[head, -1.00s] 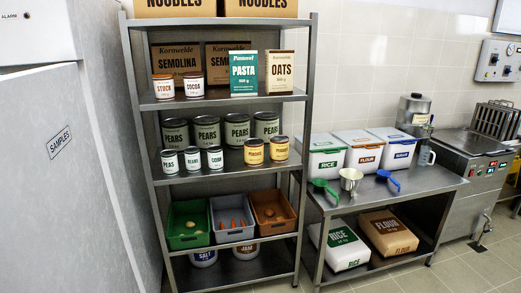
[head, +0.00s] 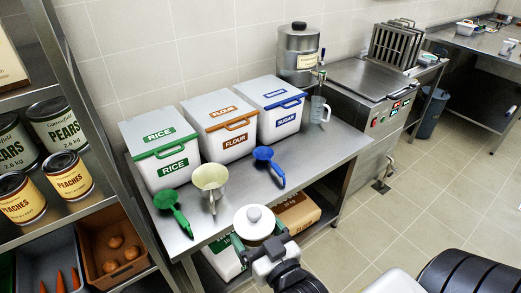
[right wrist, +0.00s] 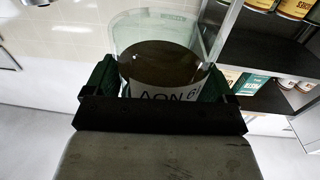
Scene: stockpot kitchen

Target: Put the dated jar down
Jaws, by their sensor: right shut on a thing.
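The dated jar (head: 254,220) shows from above in the head view as a round white lid with a pale knob. My right gripper (head: 258,242) is shut around it, in front of the steel table's front edge. In the right wrist view the jar (right wrist: 160,62) is clear, with dark contents and a white label with a date whose letters look like NOV. It sits between the green finger pads of the right gripper (right wrist: 158,85). What is under the jar is hidden. My left gripper is not in view.
A shelf rack (head: 75,100) stands left.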

